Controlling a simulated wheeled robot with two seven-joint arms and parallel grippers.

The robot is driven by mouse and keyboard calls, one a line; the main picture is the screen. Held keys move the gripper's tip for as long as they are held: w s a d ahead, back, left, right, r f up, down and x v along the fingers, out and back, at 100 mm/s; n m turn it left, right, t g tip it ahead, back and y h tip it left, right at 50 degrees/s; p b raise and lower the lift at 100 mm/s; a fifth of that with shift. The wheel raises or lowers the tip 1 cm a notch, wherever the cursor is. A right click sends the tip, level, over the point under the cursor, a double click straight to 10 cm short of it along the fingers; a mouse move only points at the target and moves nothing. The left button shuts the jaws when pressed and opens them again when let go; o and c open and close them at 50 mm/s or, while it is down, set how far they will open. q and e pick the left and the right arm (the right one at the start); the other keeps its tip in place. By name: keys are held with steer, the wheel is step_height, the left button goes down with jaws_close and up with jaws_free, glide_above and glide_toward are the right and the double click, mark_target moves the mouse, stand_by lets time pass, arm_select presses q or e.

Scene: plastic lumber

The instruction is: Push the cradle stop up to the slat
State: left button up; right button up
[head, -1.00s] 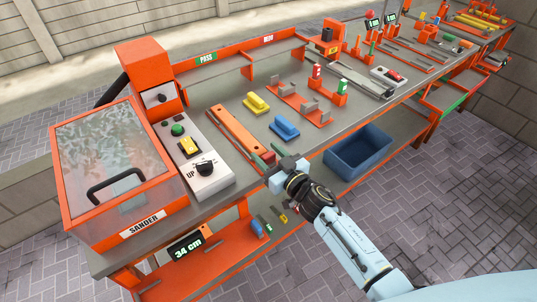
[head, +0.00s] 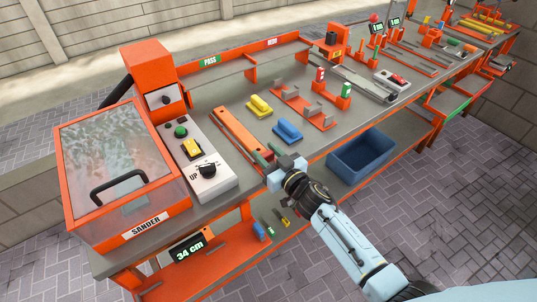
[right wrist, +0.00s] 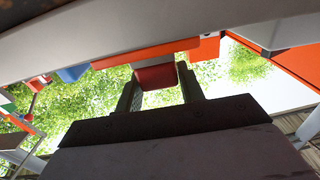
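The orange cradle (head: 240,132) lies on the bench beside the sander's control panel, with a long slat along it. My right gripper (head: 272,168) is at the cradle's near end, by the bench's front edge. Small green and dark red pieces show there, partly hidden by the gripper; the cradle stop is hard to single out. In the right wrist view, a dark red block (right wrist: 156,77), likely the stop, sits between the two parted fingers (right wrist: 157,85). I cannot tell whether both fingers press on it. My left gripper is not in view.
The sander (head: 122,180) and its control panel (head: 208,180) stand left of the cradle. Yellow (head: 260,106) and blue (head: 288,132) blocks and an orange rack (head: 305,110) lie to the right. A blue bin (head: 360,158) sits below, right of my gripper.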

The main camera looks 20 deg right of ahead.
steer(key=o, duration=0.4)
steer(key=p+v, duration=0.1)
steer(key=v, duration=1.2)
steer(key=shift+s, duration=0.25)
